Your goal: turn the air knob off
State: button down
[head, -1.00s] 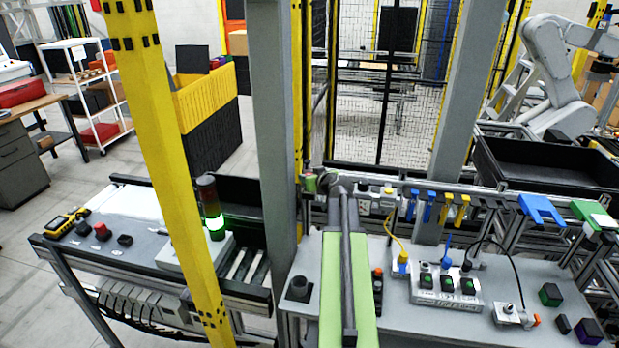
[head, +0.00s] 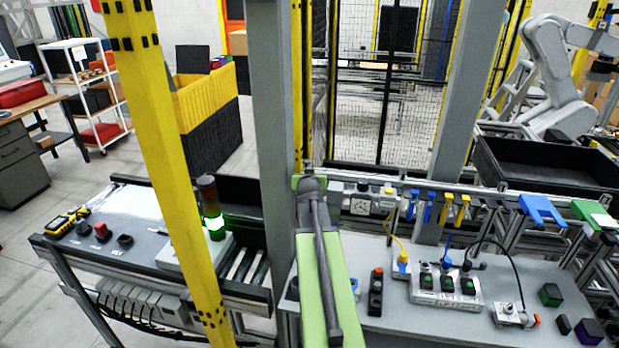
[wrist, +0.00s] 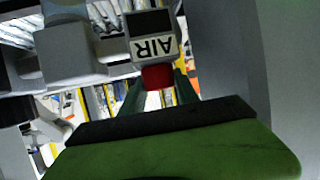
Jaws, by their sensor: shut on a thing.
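The air knob (wrist: 158,76) is a small red block in the wrist view, under a grey unit (wrist: 167,22) with a white "AIR" label (wrist: 152,48) that reads upside down. My gripper (wrist: 158,88) has its two dark green fingers on either side of the knob and is shut on it.
A grey post (head: 268,110) stands close left of my arm. Right of it, grey boxes (head: 362,200) and blue and yellow hooks (head: 430,207) hang along the rail. The bench below carries a switch box (head: 445,288) and a black pendant (head: 376,292).

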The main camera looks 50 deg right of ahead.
jog(key=shift+f+m+g+h, duration=0.1)
jog(key=shift+m+g+h, duration=0.2)
jog(key=shift+m+g, duration=0.25)
jog(key=c, duration=1.2)
grip_release()
